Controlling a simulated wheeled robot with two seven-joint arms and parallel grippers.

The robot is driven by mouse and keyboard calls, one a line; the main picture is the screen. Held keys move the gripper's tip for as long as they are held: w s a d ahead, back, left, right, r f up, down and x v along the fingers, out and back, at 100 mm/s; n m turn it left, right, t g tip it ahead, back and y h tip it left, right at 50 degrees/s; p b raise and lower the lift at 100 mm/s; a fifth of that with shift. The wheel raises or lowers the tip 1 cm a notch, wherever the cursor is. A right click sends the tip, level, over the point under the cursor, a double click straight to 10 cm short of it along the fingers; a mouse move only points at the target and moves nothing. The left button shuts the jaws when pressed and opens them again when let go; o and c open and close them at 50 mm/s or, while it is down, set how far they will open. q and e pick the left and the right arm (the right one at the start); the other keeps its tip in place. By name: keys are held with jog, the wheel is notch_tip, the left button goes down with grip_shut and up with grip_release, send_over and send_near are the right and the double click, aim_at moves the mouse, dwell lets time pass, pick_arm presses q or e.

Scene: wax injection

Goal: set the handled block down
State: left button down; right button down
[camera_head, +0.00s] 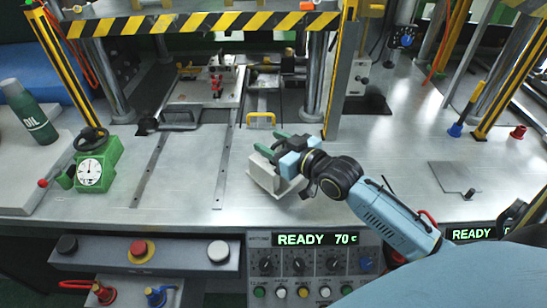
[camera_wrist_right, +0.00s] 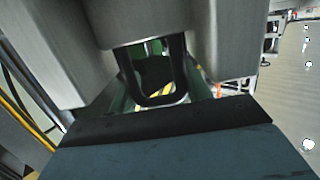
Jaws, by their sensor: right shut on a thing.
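The handled block (camera_head: 264,173) is a light grey metal block at the middle of the steel bench, just below and left of my right gripper. My right gripper (camera_head: 271,143) has green fingers and is shut on the block's handle. In the right wrist view, the grey block (camera_wrist_right: 225,45) fills much of the top, with its dark looped handle (camera_wrist_right: 155,98) between the green fingers. The block is at or just above the bench top; I cannot tell whether it touches. My left gripper is not in view.
The bench (camera_head: 200,165) is clear left of the block. Behind it are a yellow handle (camera_head: 260,119) and the press fixture (camera_head: 215,85) under a striped bar (camera_head: 200,23). A green gauge (camera_head: 92,170) and oil bottle (camera_head: 30,115) are left; a flat plate (camera_head: 453,176) lies right.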

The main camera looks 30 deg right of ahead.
jog(key=shift+f+b, duration=0.45)
jog(key=shift+f, duration=1.3)
jog(key=c, duration=0.6)
grip_release()
jog(key=shift+f, duration=0.2)
jog(key=shift+c, duration=0.2)
jog(key=shift+s+r, duration=0.1)
jog(key=shift+r, duration=0.05)
jog(key=p+v, duration=0.1)
jog(key=v, duration=1)
jog(key=shift+s, duration=0.4)
jog(key=shift+d, duration=0.1)
